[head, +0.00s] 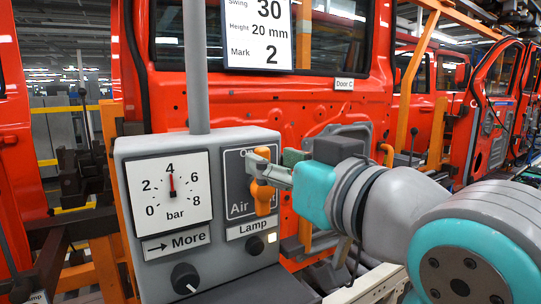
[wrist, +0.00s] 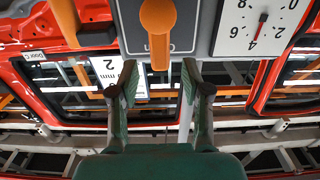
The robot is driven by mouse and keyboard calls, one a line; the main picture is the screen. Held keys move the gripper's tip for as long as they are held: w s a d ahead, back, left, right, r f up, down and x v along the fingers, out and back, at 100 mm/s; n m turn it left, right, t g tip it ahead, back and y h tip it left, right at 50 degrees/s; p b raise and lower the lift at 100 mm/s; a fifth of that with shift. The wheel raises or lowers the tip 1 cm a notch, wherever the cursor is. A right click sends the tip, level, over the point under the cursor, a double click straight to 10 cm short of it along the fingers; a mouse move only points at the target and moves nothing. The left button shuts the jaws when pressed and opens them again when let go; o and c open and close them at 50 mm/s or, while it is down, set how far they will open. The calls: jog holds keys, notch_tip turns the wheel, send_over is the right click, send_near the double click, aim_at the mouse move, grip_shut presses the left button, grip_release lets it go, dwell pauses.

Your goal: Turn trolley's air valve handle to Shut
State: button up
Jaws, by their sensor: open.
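The air valve handle (head: 263,199) is orange and stands about upright on a dark plate (head: 234,190) lettered "Air" on the grey trolley panel. The plate's top word is partly hidden behind the handle and my gripper, and I cannot read "Shut". My gripper (head: 272,168) reaches in from the right at the handle's upper part. In the wrist view, the handle (wrist: 157,22) is at top centre, and my open gripper (wrist: 158,85) has one finger on each side of its narrow end. I see no contact with either finger.
A pressure gauge (head: 171,188) left of the valve reads about 4 bar. A grey post (head: 195,70) rises from the trolley. A red door (head: 340,95) stands close behind.

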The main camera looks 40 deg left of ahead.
jog(key=shift+x, duration=2.05)
grip_shut()
